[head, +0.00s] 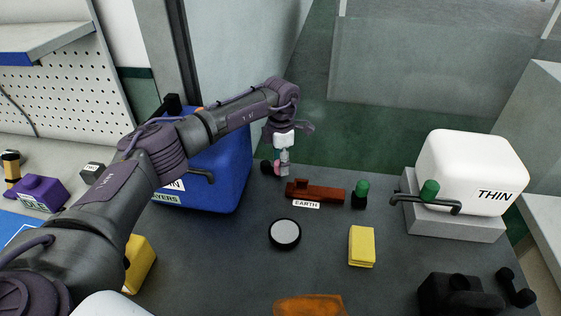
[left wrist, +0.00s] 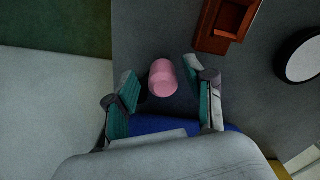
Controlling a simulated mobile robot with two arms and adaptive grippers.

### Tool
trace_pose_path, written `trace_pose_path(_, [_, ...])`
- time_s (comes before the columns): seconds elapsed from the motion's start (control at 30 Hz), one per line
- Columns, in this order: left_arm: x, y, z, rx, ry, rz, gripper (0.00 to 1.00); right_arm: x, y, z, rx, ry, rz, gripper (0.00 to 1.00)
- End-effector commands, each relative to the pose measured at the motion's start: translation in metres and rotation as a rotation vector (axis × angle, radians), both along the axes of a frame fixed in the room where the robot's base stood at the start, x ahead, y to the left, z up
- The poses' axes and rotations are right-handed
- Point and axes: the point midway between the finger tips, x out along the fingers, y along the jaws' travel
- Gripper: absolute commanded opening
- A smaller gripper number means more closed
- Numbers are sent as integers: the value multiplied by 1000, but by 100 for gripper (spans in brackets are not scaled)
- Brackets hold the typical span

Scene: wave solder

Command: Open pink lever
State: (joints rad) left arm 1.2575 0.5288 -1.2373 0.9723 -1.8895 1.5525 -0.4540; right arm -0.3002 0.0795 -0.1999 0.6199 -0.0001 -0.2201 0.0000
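The pink lever's rounded knob (left wrist: 163,78) shows in the left wrist view, between the two fingers of my left gripper (left wrist: 160,70). The fingers are apart, with a visible gap on each side of the knob. In the head view my left gripper (head: 282,168) points down at the back of the dark table, just right of the blue box. Only a small bit of the pink knob (head: 277,169) shows there. The lever's arm and base are hidden. My right gripper is not in view.
A blue box (head: 222,172) stands left of the gripper. A brown block (head: 316,192) labelled EARTH and a green-topped knob (head: 361,193) lie to its right. A white THIN box (head: 470,170), a round disc (head: 285,234) and a yellow block (head: 362,246) are farther off.

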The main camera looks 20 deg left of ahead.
Motion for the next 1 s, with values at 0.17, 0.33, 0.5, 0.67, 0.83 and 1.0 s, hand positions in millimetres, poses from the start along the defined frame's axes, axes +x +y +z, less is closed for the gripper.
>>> trace_pose_path(0.17, [-1, 0, -1, 0, 3, -1, 55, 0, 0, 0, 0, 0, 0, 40])
trace_pose_path(0.33, [0, 0, 5, 1, 1, -1, 55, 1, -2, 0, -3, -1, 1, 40])
trace_pose_path(0.5, [0, 0, 33, -1, -2, -2, 55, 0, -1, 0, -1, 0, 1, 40])
trace_pose_path(0.67, [1, 0, 69, 0, -3, -1, 55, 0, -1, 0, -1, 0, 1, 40])
trace_pose_path(0.83, [0, 0, 99, 1, 0, -1, 55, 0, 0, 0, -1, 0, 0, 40])
trace_pose_path(1.0, [0, 0, 116, 0, 1, -1, 55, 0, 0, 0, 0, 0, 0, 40])
